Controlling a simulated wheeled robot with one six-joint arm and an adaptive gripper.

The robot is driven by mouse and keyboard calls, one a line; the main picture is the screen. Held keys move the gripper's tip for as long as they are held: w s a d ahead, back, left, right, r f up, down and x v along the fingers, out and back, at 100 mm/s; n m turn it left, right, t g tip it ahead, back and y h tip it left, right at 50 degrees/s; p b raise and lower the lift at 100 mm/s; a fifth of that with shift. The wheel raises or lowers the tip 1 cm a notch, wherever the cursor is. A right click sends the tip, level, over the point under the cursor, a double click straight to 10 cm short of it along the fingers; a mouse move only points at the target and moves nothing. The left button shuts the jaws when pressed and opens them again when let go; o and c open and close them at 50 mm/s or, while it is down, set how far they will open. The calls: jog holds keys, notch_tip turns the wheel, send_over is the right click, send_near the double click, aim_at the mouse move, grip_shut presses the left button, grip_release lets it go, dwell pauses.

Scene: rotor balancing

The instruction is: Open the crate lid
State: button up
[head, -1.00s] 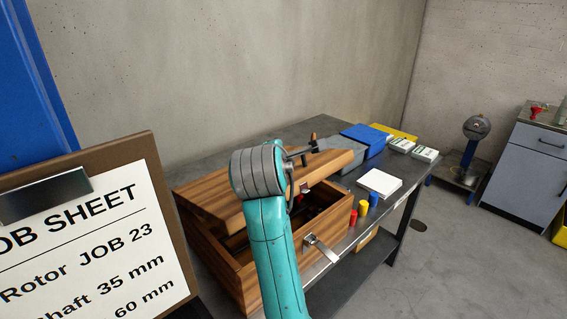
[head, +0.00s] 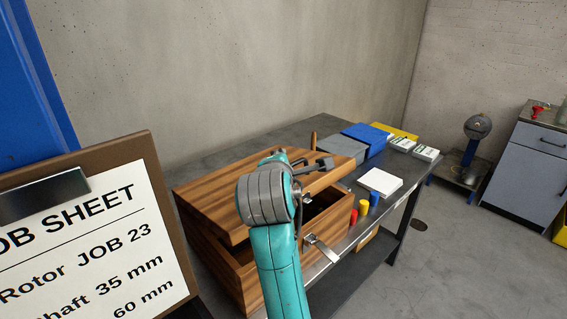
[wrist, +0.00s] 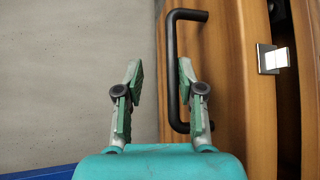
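The wooden crate (head: 232,277) stands on the workbench, with a metal latch (head: 322,249) on its front. Its wooden lid (head: 205,194) is ajar, with a dark gap between lid and box at the front. My gripper (head: 318,165) is over the right part of the lid, partly hidden by my own wrist. In the wrist view my gripper (wrist: 160,75) is open, its two fingers apart. The black handle (wrist: 172,60) on the wood has its long bar between the fingers, close to the right finger. I cannot tell if they touch. A metal plate (wrist: 273,59) shows on the wood.
The job sheet board (head: 75,240) stands at the near left. Red, yellow and blue cylinders (head: 362,207) stand right of the crate, near a white pad (head: 380,182). Grey and blue boxes (head: 365,138) are behind. A concrete wall is behind the bench.

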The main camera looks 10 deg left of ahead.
jog(key=v, duration=1.1)
jog(key=shift+f, duration=0.15)
dwell(0.8)
jog(key=shift+d, duration=0.1)
